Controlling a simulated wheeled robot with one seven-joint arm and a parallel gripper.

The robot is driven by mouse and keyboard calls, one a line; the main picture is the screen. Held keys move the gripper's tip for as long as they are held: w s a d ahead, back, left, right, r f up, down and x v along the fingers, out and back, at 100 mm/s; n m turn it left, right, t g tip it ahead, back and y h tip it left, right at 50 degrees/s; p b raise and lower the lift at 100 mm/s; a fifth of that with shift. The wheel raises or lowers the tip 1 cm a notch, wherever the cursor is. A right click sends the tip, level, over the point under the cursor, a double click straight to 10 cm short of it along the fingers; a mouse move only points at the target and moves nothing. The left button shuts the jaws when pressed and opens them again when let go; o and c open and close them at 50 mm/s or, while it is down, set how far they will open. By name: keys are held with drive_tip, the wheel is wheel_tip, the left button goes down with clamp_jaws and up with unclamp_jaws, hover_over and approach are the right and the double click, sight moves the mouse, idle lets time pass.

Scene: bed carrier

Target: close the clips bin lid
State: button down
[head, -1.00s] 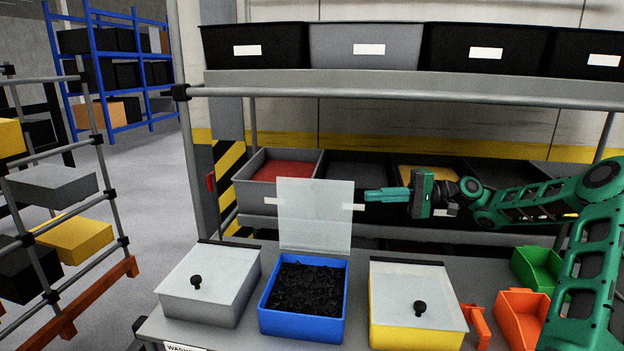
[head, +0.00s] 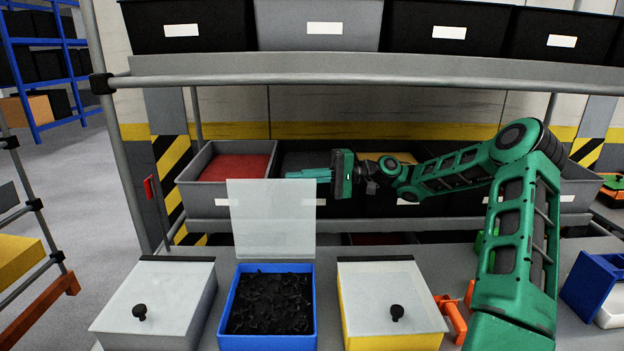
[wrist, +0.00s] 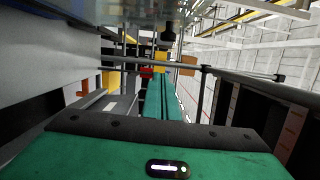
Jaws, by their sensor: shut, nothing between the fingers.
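The blue bin (head: 229,322) stands on the bench between two lidded bins, filled with dark clips (head: 268,302). Its clear lid (head: 272,222) stands open, upright from the bin's back edge. My gripper (head: 290,174) is shut and empty, pointing left, with its fingertips level with the lid's upper edge and close to its upper right part. I cannot tell whether they touch the lid. In the wrist view the green fingers (wrist: 162,97) lie together, and a translucent sheet edge shows at the top.
A grey bin (head: 160,300) on the left and a yellow bin (head: 388,300) on the right have shut lids with black knobs. Behind is a shelf of open bins, including one with red contents (head: 228,168). A rail (head: 350,78) and upper bins are above.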

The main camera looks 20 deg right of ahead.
sight(287, 185)
drive_tip(key=shift+s+a+r, duration=0.1)
drive_tip(key=shift+s+a, duration=0.75)
drive_tip(key=shift+a, duration=0.25)
drive_tip(key=shift+s+a, duration=0.8)
drive_tip(key=shift+a, duration=0.25)
drive_tip(key=shift+a, duration=0.1)
